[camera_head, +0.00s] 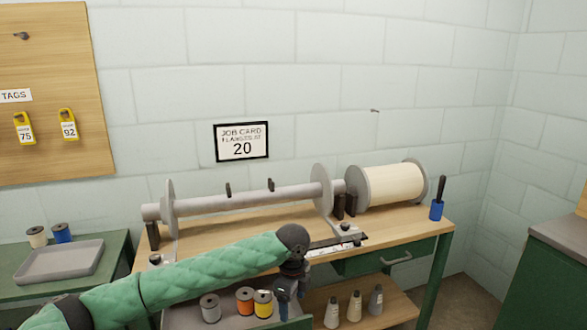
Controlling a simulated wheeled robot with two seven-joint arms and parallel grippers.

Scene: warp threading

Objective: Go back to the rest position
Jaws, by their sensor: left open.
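My left arm, in a green quilted sleeve, reaches in from the lower left across the front of the wooden bench (410,221). My left gripper (284,306) hangs at its end, pointing down, over the front of the bench by an open drawer area. It is open, and I see nothing held in it. Grey, orange and yellow spools (245,301) stand just left of it. The arm hides part of the bench's front. My right gripper is not in view.
A bare roller (245,199) with end discs and a wound cream roll (392,184) lie along the bench. A blue holder (436,210) stands at its right end. A grey tray (60,262) sits on the left table. Several cones (354,306) stand on the lower shelf.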

